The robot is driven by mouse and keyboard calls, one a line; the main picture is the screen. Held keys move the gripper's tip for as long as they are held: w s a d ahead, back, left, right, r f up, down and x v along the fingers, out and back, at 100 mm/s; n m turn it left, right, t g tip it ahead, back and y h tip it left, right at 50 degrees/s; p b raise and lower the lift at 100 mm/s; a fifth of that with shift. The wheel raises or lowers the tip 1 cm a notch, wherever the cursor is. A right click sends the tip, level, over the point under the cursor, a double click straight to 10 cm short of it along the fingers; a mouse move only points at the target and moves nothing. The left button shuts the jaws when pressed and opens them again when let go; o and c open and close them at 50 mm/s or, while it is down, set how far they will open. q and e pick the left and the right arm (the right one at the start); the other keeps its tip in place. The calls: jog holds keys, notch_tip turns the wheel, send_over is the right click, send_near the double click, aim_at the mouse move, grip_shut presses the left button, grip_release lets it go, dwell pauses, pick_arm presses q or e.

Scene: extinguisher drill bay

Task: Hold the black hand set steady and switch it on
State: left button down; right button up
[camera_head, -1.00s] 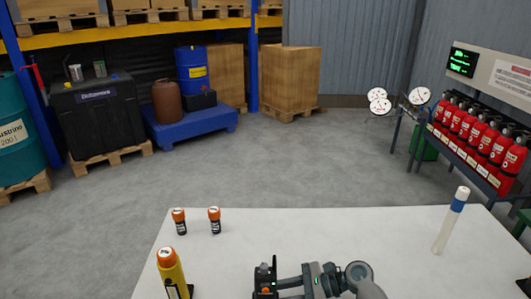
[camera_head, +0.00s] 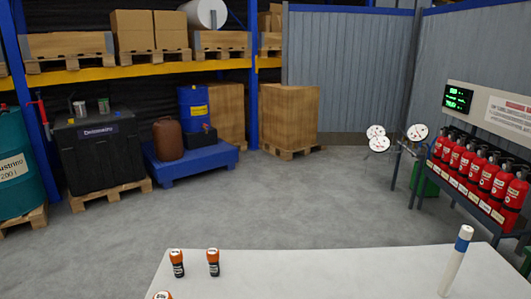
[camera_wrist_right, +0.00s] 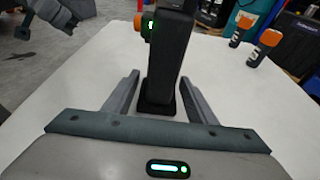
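The black hand set (camera_wrist_right: 172,50) stands upright on the white table in the right wrist view. It has an orange knob (camera_wrist_right: 138,22) and a small lit green patch (camera_wrist_right: 151,25) on its left side. My right gripper (camera_wrist_right: 160,76) has its two fingers apart, one on each side of the hand set's lower part. A gap shows at the left finger; contact at the right finger is unclear. Part of my left gripper (camera_wrist_right: 52,12) shows at the upper left of that view, apart from the hand set; its finger opening is unclear. The head view shows neither gripper nor the hand set.
Two orange-capped black containers (camera_head: 177,263) (camera_head: 213,262) stand at the back left of the white table (camera_head: 330,275). A white stick with a blue band (camera_head: 456,262) stands at the right. The table's middle is clear.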

jog(key=v, duration=1.2)
jog(key=shift+r, duration=0.1)
